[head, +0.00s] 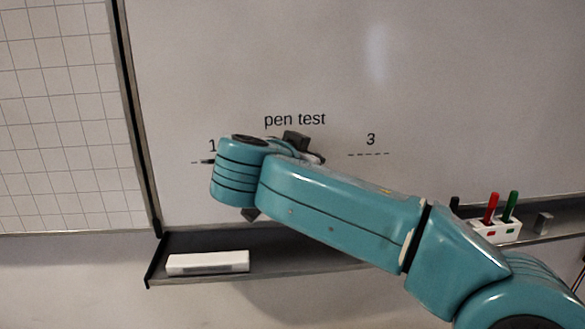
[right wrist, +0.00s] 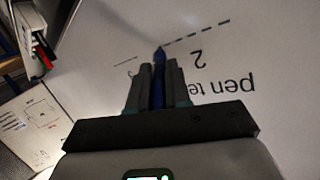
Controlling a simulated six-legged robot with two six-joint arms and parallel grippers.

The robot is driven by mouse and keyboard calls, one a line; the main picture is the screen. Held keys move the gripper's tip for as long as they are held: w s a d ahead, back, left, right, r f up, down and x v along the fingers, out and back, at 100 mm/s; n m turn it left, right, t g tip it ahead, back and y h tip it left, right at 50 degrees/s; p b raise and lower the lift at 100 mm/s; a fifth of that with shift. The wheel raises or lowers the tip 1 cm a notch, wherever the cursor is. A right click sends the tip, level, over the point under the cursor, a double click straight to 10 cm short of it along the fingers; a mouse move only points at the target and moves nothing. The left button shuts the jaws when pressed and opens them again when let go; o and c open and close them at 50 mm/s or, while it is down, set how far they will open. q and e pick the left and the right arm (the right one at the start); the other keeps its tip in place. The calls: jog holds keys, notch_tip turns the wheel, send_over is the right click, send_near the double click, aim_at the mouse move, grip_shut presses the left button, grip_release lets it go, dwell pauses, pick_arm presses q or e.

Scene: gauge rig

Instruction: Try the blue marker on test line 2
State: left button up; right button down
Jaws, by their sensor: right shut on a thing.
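In the right wrist view, my right gripper (right wrist: 160,75) is shut on the blue marker (right wrist: 159,82), which lies between its two dark fingers. The marker's tip is at the left end of the dashed test line 2 (right wrist: 198,33), at or very near the board. I cannot tell whether it touches or whether there is blue ink on the line. The number 2 (right wrist: 199,60) shows upside down beside the line. In the head view my right arm covers line 2 and hides the marker. My left gripper is not in view.
The whiteboard (head: 250,60) also carries the "pen test" heading (head: 295,119) and dashed line 3 (head: 368,154). Below, a tray (head: 300,255) holds a white eraser (head: 207,263). A white holder (head: 497,232) at right has a red marker (head: 491,208) and a green marker (head: 510,206).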

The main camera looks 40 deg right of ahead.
jog(key=shift+d, duration=0.1)
jog(key=w+a+p, duration=0.1)
jog(key=w+a, duration=0.4)
jog(key=a, duration=0.4)
jog(key=shift+w+a, duration=0.15)
jog(key=shift+w, duration=0.1)
dwell(0.6)
jog(key=s+a+b, duration=0.2)
jog(key=s, duration=0.1)
jog(key=s+a+b, duration=0.1)
jog(key=s, duration=0.1)
jog(key=shift+b, duration=0.35)
jog(key=shift+s+a, duration=0.1)
